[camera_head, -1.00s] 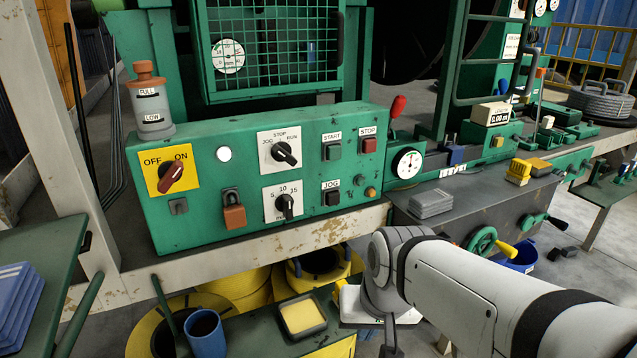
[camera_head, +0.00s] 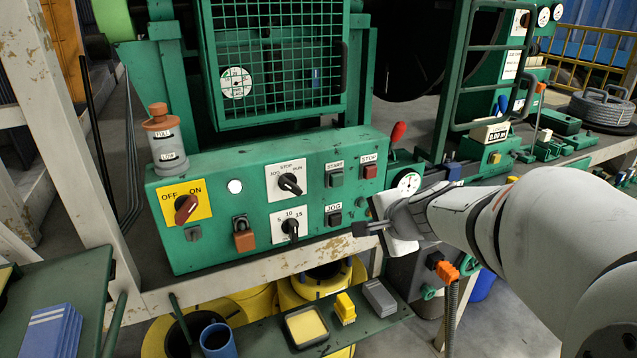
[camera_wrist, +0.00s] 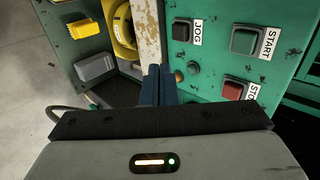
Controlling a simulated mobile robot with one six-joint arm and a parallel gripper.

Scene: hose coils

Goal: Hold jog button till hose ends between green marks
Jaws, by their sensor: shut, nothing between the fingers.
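The dark JOG button (camera_head: 333,218) sits on the green control panel (camera_head: 240,255), low and right of centre. It also shows in the wrist view (camera_wrist: 181,30), beside its white label. My gripper (camera_head: 357,229) is shut and empty, just right of the JOG button in the head view. In the wrist view its dark blue fingers (camera_wrist: 158,70) meet near the panel's edge, apart from the button. The button looks unpressed. A grey coiled hose (camera_head: 603,106) lies on the bench at the far right. I cannot make out hose ends or green marks.
The STOP button (camera_head: 370,171) and START button (camera_head: 336,179) sit above JOG. The mode knob (camera_head: 290,184) and speed knob (camera_head: 290,227) are to the left. A lower shelf holds a yellow-filled tray (camera_head: 307,326) and a blue mug (camera_head: 217,341).

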